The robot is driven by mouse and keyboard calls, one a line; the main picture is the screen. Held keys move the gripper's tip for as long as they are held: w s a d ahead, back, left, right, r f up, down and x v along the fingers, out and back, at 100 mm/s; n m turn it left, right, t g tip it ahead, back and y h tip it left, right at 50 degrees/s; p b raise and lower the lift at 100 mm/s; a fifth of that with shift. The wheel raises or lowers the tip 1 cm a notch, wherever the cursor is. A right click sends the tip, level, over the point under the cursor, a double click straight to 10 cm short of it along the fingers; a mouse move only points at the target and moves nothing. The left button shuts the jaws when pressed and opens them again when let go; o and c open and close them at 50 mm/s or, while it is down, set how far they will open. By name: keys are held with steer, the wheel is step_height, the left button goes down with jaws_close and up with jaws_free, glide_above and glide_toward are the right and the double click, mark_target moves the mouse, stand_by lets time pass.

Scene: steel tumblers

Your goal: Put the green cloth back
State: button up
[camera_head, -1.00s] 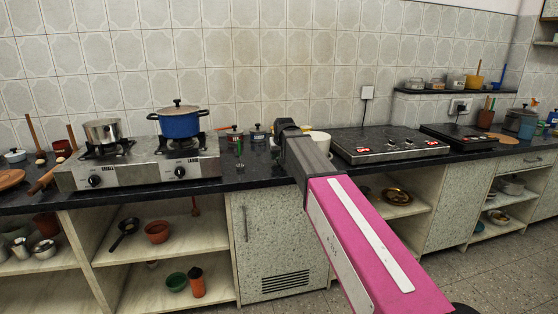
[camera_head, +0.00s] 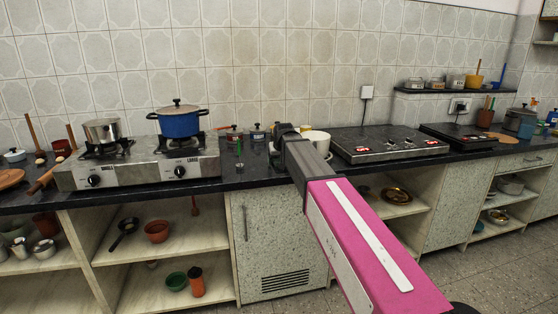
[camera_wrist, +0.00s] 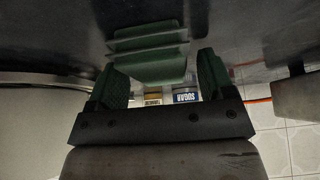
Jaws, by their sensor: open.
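A green folded, layered piece that looks like the green cloth (camera_wrist: 150,50) shows in the wrist view, against a dark surface. My gripper (camera_wrist: 157,66) is open, with one green-padded finger on each side of this piece. I cannot tell whether the fingers touch it. In the head view my gripper (camera_head: 284,132) is over the counter between the two stoves, seen from behind. Its fingers and the cloth are hidden or too small to make out there.
A white pot (camera_head: 318,142) stands just right of my gripper on the dark counter (camera_head: 255,178). A gas stove (camera_head: 138,172) with a blue pot (camera_head: 179,123) is to the left, and a black hob (camera_head: 385,143) to the right. A can labelled sugar (camera_wrist: 186,96) shows in the wrist view.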

steer(key=v, duration=1.2)
steer(key=shift+r, duration=0.15)
steer(key=shift+d, duration=0.1)
